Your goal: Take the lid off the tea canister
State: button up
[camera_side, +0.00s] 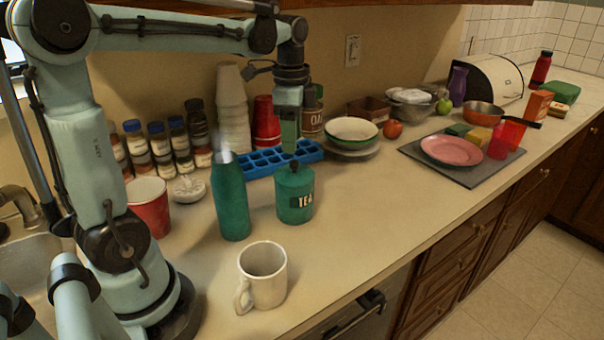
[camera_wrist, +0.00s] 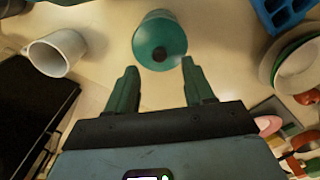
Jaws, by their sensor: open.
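The green tea canister (camera_side: 295,201) stands upright on the counter with a "TEA" label on its front. Its green lid (camera_side: 294,172) with a dark knob is on top. In the wrist view the lid (camera_wrist: 160,38) shows from above, its knob (camera_wrist: 159,54) just beyond the fingertips. My gripper (camera_side: 289,145) hangs above the canister, pointing down. In the wrist view its two green fingers (camera_wrist: 157,75) are spread apart with nothing between them. In the side view the fingers are close above the knob; whether they touch it cannot be told.
A teal bottle (camera_side: 230,196) stands close left of the canister. A white mug (camera_side: 263,275) is in front, and a blue ice tray (camera_side: 268,160) lies behind. Bowls (camera_side: 351,132) stand behind right. The counter right of the canister (camera_side: 375,195) is clear.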

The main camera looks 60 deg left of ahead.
aim_at(294, 161)
jog(key=shift+w+d+f, duration=0.1)
jog(key=shift+d+f, duration=0.05)
jog(key=shift+f, duration=2.45)
jog(key=shift+c, duration=0.4)
grip_shut()
